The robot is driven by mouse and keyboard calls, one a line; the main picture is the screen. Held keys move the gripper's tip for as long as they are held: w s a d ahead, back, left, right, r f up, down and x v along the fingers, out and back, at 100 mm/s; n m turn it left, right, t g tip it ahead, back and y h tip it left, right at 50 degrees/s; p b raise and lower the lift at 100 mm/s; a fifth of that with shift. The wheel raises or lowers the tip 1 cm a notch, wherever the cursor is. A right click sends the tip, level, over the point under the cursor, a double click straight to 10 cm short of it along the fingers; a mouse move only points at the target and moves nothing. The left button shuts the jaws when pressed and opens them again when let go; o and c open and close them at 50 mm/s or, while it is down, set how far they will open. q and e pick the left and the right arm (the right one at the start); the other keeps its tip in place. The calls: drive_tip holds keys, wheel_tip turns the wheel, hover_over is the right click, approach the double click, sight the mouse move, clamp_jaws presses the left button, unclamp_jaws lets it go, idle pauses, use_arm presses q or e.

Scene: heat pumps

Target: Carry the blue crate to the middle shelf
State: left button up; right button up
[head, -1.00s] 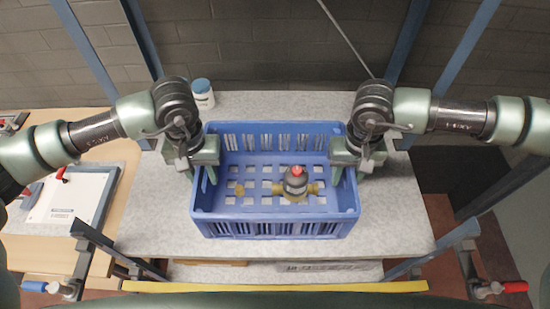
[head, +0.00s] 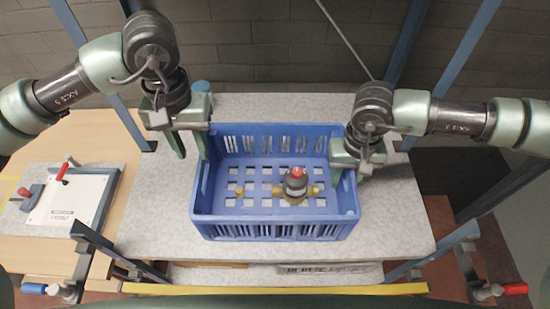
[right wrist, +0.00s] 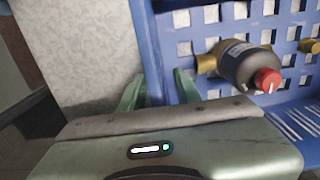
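The blue crate (head: 275,229) stands level on a grey speckled surface in the head view. Its right wall also shows in the right wrist view (right wrist: 147,35). Inside the crate lies a dark part with a red cap and brass ends (head: 295,184), seen also in the right wrist view (right wrist: 243,66). My left gripper (head: 192,150) is open and empty, raised above and just left of the crate's left wall. My right gripper (head: 350,172) is at the right wall, one finger on each side of it. Whether its fingers press on the wall cannot be told.
Blue-grey posts (head: 408,45) rise at the back. A wooden table with a white board (head: 75,198) is at the left. Red- and blue-handled clamps (head: 514,288) flank the front. Grey surface is free right of the crate.

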wheel_tip(320, 180, up, 12)
idle(0.5)
idle(0.5)
